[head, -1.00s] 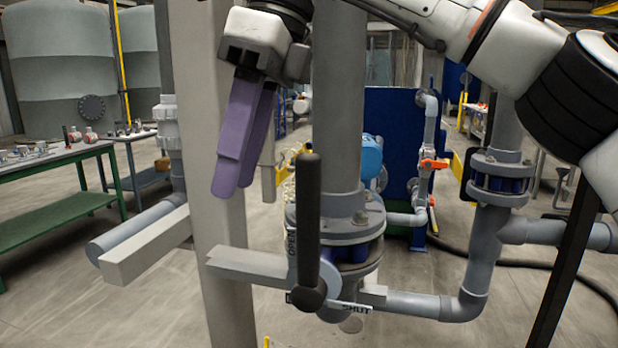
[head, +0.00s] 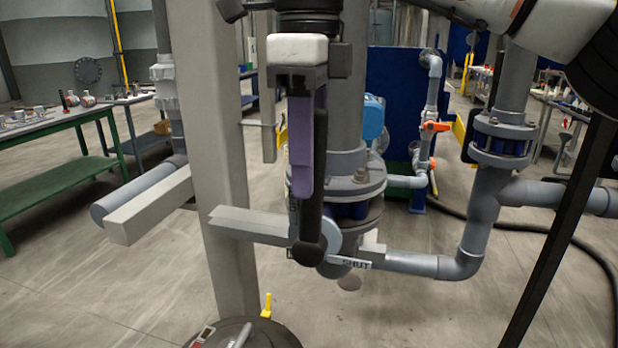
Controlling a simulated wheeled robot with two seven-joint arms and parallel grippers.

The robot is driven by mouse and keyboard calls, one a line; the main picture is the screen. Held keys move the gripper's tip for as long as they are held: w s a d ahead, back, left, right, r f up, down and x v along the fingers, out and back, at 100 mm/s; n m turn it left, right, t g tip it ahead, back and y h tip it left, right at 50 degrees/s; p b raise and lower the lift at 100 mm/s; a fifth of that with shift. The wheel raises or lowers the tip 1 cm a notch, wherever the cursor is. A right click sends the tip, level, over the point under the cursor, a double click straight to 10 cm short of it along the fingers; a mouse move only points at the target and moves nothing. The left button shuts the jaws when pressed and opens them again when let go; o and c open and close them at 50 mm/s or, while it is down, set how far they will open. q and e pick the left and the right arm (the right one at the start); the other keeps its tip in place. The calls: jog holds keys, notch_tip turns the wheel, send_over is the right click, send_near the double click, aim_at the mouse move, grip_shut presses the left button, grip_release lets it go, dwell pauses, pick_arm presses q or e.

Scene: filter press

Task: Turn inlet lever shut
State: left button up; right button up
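The inlet lever (head: 309,235) is a black handle standing upright in front of the flanged grey pipe valve (head: 357,192). Its hub is at the bottom, and a "SHUT" label (head: 356,264) sits to the lower right of the hub. My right gripper (head: 304,190) comes down from above with purple fingers. The fingers overlap the upper part of the lever and hide some of it. The dark handle shows along their right side and below them. I cannot tell whether the fingers touch or grip it. My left gripper is not in view.
A beige upright post (head: 212,150) stands just left of the lever, with a short beam (head: 245,224) beside it. Grey pipes (head: 480,225) run to the right. A green workbench (head: 60,180) is at the left. A round dark-topped thing (head: 265,332) stands on the floor below.

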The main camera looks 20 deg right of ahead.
jog(key=shift+f, duration=1)
jog(key=shift+c, duration=0.3)
grip_shut()
